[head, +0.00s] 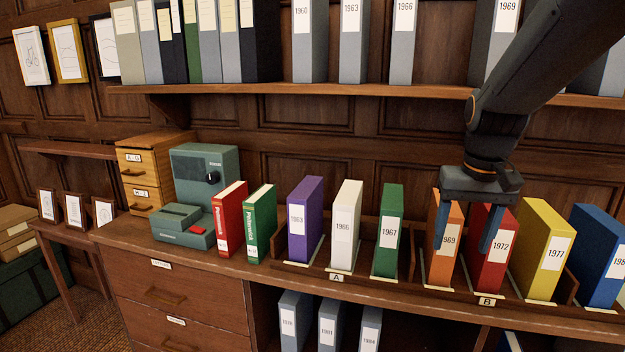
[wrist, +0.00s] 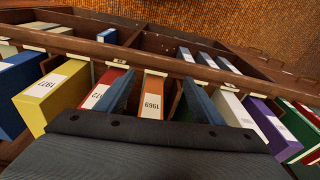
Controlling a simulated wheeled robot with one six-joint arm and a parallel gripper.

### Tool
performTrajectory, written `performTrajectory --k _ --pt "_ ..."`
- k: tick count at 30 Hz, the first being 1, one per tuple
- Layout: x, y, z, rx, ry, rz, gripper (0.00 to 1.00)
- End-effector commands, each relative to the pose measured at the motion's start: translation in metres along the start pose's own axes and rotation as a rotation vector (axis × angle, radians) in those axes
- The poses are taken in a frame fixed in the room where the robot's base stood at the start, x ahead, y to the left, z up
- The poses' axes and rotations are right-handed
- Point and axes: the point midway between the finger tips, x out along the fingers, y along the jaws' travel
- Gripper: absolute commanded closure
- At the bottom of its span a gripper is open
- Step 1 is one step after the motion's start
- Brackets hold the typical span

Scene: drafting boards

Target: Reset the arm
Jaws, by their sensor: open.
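My gripper (head: 462,240) is open at the end of my arm, pointing down over rack B. Its two blue fingers straddle the upper part of the orange binder marked 1969 (head: 434,262). In the wrist view the orange binder (wrist: 152,100) shows between the fingertips; I cannot tell whether either finger touches it. One finger hangs in front of the red binder marked 1972 (head: 497,272) and hides part of it. The orange binder stands upright in the rack.
A yellow binder (head: 540,250) and a blue binder (head: 600,250) stand to the right. Rack A, to the left, holds purple (head: 304,215), white (head: 346,225) and green (head: 388,230) binders. An upper shelf (head: 300,89) with grey binders runs behind my arm.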

Motion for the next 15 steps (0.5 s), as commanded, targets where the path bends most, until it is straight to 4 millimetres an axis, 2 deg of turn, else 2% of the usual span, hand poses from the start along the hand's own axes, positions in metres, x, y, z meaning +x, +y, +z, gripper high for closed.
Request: performTrajectory --k 5,12,15 --pt "0.040 -0.029 0.037 -0.061 -0.011 -0.009 0.38" --pt "0.098 -0.065 0.115 -0.162 -0.022 -0.022 0.38" --pt "0.111 -0.073 0.138 -0.189 -0.021 -0.026 0.38"
